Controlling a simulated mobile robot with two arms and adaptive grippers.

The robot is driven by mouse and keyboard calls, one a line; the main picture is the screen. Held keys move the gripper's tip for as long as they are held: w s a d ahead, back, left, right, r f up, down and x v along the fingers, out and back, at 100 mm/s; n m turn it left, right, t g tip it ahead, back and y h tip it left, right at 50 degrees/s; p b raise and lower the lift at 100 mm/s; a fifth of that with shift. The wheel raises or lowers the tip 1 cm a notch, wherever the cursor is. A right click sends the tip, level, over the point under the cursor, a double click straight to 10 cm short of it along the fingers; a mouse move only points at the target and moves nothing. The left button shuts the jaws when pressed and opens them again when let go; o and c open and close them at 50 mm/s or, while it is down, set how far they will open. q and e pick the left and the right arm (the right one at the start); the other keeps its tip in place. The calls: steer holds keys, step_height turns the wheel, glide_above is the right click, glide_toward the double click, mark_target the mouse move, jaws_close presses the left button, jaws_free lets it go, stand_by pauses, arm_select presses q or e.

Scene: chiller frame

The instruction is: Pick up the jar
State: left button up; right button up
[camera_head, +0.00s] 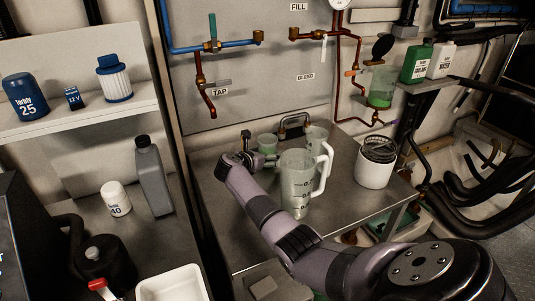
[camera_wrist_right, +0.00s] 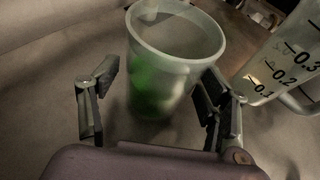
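A small translucent jar (camera_head: 267,143) with a greenish tint stands on the grey metal worktop, left of the measuring jug. In the right wrist view the jar (camera_wrist_right: 172,60) is open-topped, with green low inside. My right gripper (camera_head: 240,160) is at the jar's left in the head view, low over the worktop. In the wrist view the right gripper (camera_wrist_right: 160,82) is open, with a finger either side of the jar's lower part. A gap shows at the left finger; whether the right finger touches is unclear. My left gripper is not in view.
A white tub (camera_head: 375,166) with a dark insert stands right. A bent pipe (camera_head: 294,120) is behind the jar. The worktop's front left (camera_head: 215,205) is clear.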

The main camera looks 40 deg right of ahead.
steer(key=c, duration=1)
steer(key=shift+c, duration=0.6)
steer(key=shift+r, duration=0.15)
